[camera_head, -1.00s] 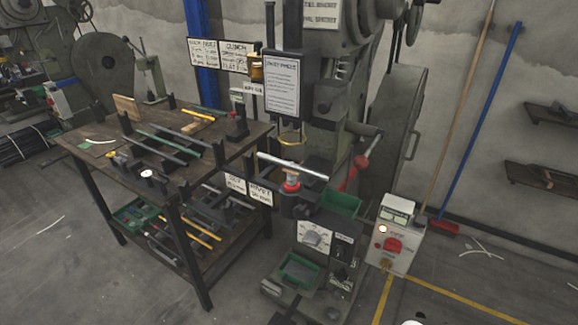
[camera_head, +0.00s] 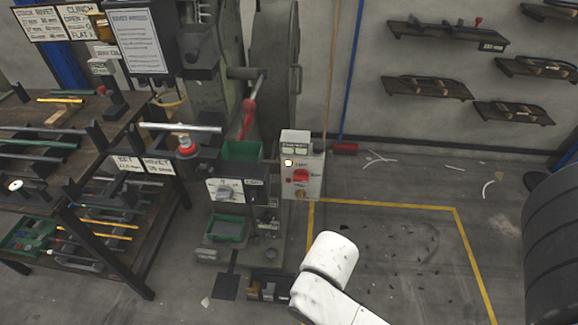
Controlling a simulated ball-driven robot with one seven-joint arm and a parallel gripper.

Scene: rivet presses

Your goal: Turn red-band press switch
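The press (camera_head: 213,85) stands left of centre, with a red band (camera_head: 187,149) around the post under its silver bar. On its front is a white panel with a grey rotary dial (camera_head: 225,191). To the right is a pale control box (camera_head: 303,160) with a lit lamp (camera_head: 288,162), a red button (camera_head: 300,175) and a small orange knob below it. Which way the dial points is too small to tell. A white link of my arm shows at the bottom centre, in front of the press and apart from it. My gripper is out of view.
A workbench (camera_head: 60,185) with bars and racks stands at the left. A green bin (camera_head: 228,229) sits low on the press. Yellow lines (camera_head: 385,204) mark open floor to the right. Wall shelves (camera_head: 427,88) hang at the back, and a large dark ribbed object (camera_head: 555,240) stands at right.

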